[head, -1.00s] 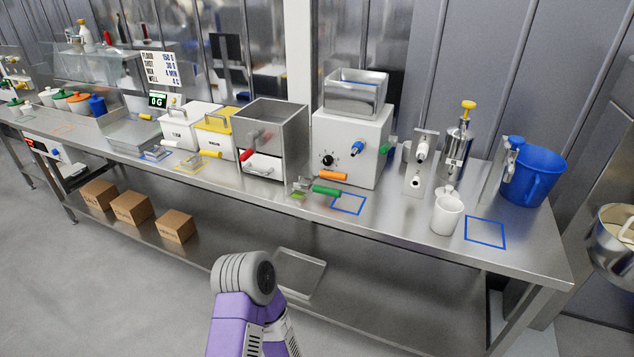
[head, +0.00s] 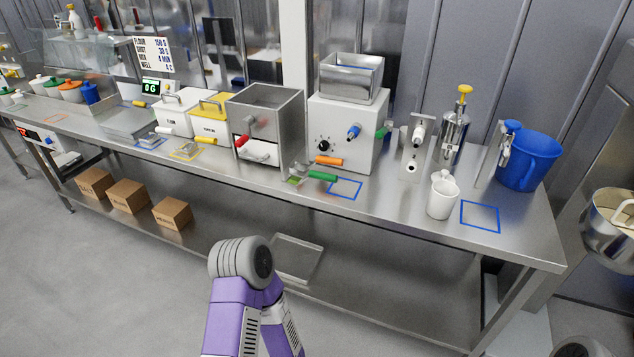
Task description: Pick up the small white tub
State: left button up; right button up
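A small white tub-like cup (head: 441,198) stands upright on the steel counter (head: 400,217) at the right, left of a blue square outline. A white knobbed piece shows at its top; I cannot tell if it is a lid or something behind. Several small lidded tubs stand at the far left end; one there looks white (head: 38,86), but it is too small to make out well. A purple arm link of mine is at the bottom centre, away from the counter top. Neither gripper is in view.
The blue square outline (head: 480,216) is empty. A steel bowl (head: 608,220) is at the right edge. Cardboard boxes (head: 128,196) sit on the lower shelf.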

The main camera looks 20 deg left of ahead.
aim_at(444, 193)
jog(key=z, duration=0.3)
jog(key=k, duration=0.4)
jog(key=z, duration=1.15)
jog(key=i, duration=0.35)
jog(key=u, duration=1.05)
jog(key=i, duration=0.85)
jog(key=u, duration=0.9)
